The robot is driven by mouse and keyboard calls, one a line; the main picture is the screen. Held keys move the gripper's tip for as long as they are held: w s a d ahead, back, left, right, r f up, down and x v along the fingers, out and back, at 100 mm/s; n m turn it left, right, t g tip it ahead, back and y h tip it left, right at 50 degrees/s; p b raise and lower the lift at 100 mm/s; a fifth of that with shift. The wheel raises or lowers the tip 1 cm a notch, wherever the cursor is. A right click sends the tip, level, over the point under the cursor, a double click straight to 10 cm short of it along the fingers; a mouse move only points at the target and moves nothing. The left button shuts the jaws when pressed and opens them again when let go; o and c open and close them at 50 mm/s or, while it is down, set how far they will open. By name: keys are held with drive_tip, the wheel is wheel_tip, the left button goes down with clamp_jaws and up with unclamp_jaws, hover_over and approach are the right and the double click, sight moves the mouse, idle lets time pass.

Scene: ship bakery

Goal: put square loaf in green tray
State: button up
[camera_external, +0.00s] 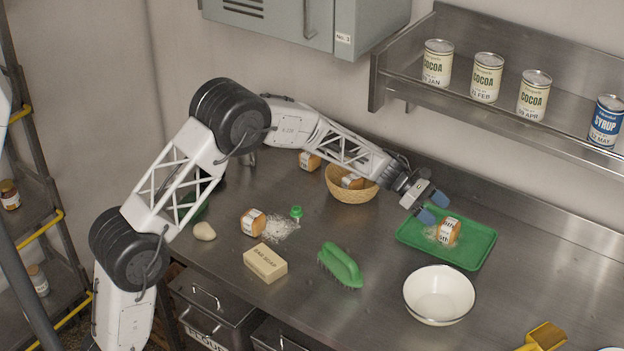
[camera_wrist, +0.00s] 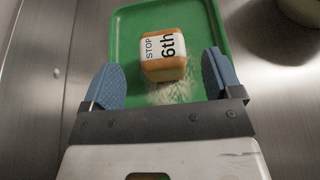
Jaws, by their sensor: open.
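The green tray (camera_external: 474,259) lies flat on the steel counter at the right. A square loaf (camera_external: 448,231) with a brown crust and a white label sits in it, on a patch of pale crumbs or flour. In the wrist view the loaf (camera_wrist: 163,53) shows the words "STOP 6th" and rests on the tray (camera_wrist: 126,35). My gripper (camera_external: 432,207) is open and empty, just above the tray and beside the loaf. In the wrist view its two blue fingers stand apart, with the loaf ahead between them and clear of both.
Similar loaves stand at the left (camera_external: 253,222), at the back (camera_external: 309,160) and in a wicker basket (camera_external: 352,195). A white bowl (camera_external: 439,294), green brush (camera_external: 340,265), soap block (camera_external: 265,263) and yellow scoop (camera_external: 545,337) are in front. A shelf with cans (camera_external: 487,77) hangs behind.

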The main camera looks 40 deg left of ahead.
drive_tip(key=shift+v, duration=2.55)
drive_tip(key=s+a+r+m+y, duration=0.25)
drive_tip(key=s+a+r, duration=0.3)
drive_tip(key=s, duration=0.35)
drive_tip(key=s+a+r+m+y, duration=0.2)
drive_tip(key=s+a+r+m, duration=0.2)
drive_tip(key=s+a, duration=0.3)
drive_tip(key=s+a+r+m+y, duration=0.25)
drive_tip(key=s+a+r, duration=0.25)
drive_tip(key=s, duration=0.5)
drive_tip(key=s+a+m+t+y, duration=0.1)
drive_tip(key=s+a, duration=0.4)
drive_tip(key=s, duration=0.5)
drive_tip(key=s+a+f+m+y, duration=0.1)
drive_tip(key=s+a+m+y, duration=0.2)
drive_tip(key=s, duration=0.7)
drive_tip(key=s+a+m+t+y, duration=0.1)
drive_tip(key=s+a+m+y, duration=0.1)
drive_tip(key=s+a+m, duration=0.3)
drive_tip(key=s+a, duration=0.3)
drive_tip(key=s, duration=0.2)
drive_tip(key=shift+s+f+t, duration=0.2)
drive_tip(key=shift+f+t, duration=0.1)
